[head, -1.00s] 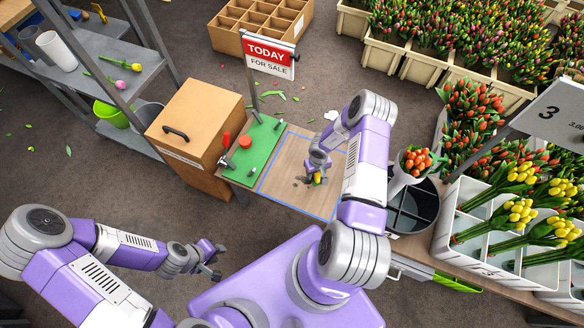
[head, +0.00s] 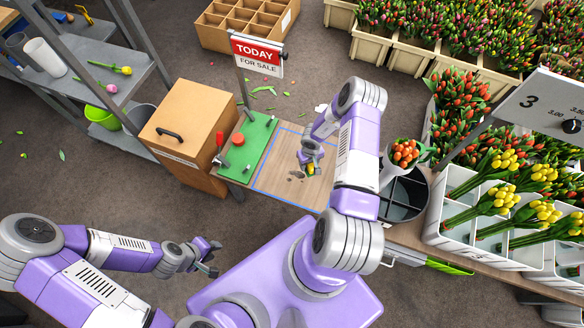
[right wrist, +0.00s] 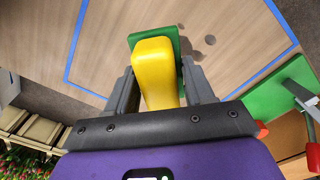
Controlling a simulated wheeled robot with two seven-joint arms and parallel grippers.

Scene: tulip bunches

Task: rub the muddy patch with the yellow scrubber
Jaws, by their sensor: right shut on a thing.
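The yellow scrubber (right wrist: 157,70) has a yellow handle and a green pad (right wrist: 135,40) at its far end. My right gripper (right wrist: 158,88) is shut on the yellow handle, over the wooden board. In the head view my right gripper (head: 311,160) mostly hides the scrubber. The muddy patch shows as brown spots (head: 297,175) just left of the scrubber, inside the blue outline. Grey-brown spots also show in the right wrist view (right wrist: 197,56), right of the pad. I cannot tell if the pad touches the board. My left gripper (head: 211,257) is empty, away from the table; its fingers look apart.
A green board (head: 250,147) with a red knob and a red-handled tool lies left of the outlined area. A wooden box (head: 190,115) stands farther left. A white vase of orange tulips (head: 405,155) and a black divided bin (head: 405,195) are to the right.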

